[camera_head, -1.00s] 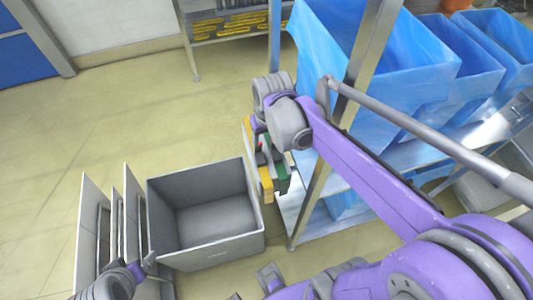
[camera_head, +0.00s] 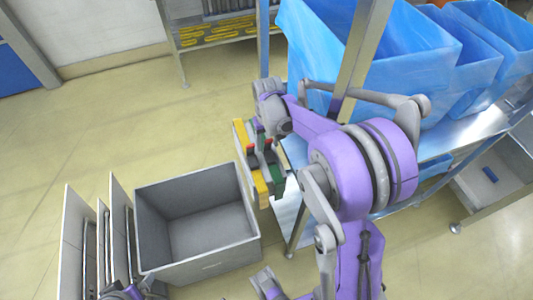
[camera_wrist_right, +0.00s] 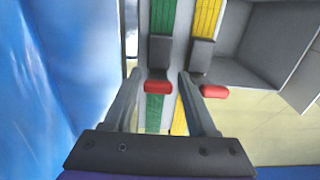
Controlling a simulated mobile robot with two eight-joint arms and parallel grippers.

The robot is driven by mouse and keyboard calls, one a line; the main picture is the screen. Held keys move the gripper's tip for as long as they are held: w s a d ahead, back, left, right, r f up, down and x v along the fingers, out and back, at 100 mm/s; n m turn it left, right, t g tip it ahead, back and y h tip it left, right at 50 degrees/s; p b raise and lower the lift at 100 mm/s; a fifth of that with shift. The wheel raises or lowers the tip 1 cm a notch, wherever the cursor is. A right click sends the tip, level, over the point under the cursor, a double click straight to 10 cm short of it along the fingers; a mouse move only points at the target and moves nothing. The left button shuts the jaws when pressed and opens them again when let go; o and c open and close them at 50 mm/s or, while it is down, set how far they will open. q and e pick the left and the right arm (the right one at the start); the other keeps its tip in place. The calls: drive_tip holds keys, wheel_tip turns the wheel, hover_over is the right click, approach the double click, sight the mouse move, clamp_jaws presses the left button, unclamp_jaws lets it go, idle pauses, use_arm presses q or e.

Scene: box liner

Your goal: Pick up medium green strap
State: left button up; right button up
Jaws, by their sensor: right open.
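In the head view green shows beside the shelf post (camera_head: 266,178), below my right gripper. A yellow strap (camera_wrist_right: 206,20) runs beside it and also shows in the head view (camera_head: 242,140). In the head view the right gripper (camera_head: 261,146) is small among the straps. Part of my left gripper (camera_head: 124,292) shows at the bottom left edge; its jaws are unclear.
A grey open box (camera_head: 214,266) stands empty on the floor left of the straps, with upright grey panels (camera_head: 80,230) beside it. Blue-lined boxes (camera_head: 385,45) sit on the metal shelf to the right. Another rack (camera_head: 220,32) with yellow pieces stands behind.

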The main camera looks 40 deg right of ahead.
sight(268, 151)
wheel_tip(268, 151, down, 4)
drive_tip(key=shift+w+d+f, duration=0.1)
drive_tip(key=shift+d+f, duration=0.05)
drive_tip(key=shift+f, duration=0.1)
drive_tip(key=shift+c, duration=0.3)
clamp_jaws()
